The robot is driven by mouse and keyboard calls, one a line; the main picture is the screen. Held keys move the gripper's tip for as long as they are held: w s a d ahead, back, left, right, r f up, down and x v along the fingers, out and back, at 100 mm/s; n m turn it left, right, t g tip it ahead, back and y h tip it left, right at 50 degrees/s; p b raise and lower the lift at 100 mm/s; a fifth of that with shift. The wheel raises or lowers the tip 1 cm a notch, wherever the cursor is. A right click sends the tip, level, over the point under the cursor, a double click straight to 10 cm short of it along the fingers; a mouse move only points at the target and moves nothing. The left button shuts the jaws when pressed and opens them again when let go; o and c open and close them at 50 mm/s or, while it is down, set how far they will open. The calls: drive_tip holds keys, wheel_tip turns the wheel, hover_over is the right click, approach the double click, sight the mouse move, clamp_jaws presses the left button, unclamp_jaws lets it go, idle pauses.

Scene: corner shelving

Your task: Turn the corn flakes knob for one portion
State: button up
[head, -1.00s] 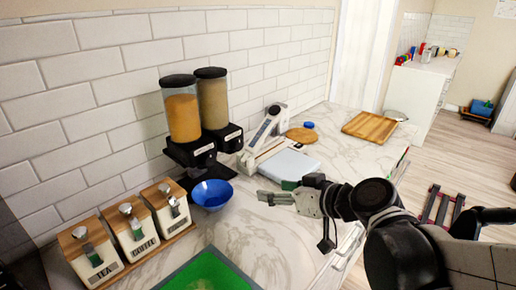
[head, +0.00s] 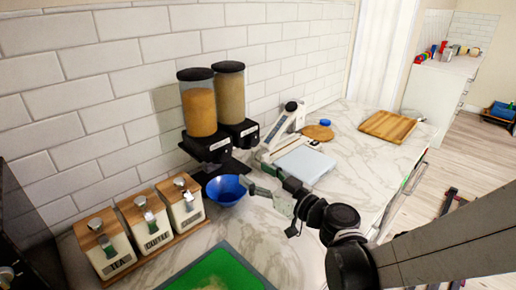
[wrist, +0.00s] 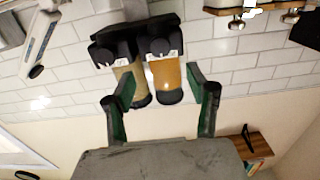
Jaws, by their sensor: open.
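The corn flakes dispenser (head: 199,106) is the left canister of a twin dispenser against the tiled wall, filled with orange-gold flakes under a dark lid. In the wrist view it appears upside down, as the right canister (wrist: 166,75). A round knob (wrist: 160,47) shows on its black base there; in the head view I cannot make out the knob clearly. My gripper (head: 254,180) is just right of the blue bowl, in front of and below the dispensers. Its green-lined fingers (wrist: 161,76) are apart with nothing between them, and the gripper does not touch the knob.
The blue bowl (head: 226,193) sits below the dispensers. The second canister (head: 230,94) stands right beside the first. A white slicer (head: 284,130) is to the right.

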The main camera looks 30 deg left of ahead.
sight(227, 156)
drive_tip(key=p+x, duration=0.1)
drive_tip(key=x, duration=1)
drive_tip(key=shift+w+a, duration=0.1)
drive_tip(key=shift+a, duration=0.25)
drive_tip(key=c, duration=1.1)
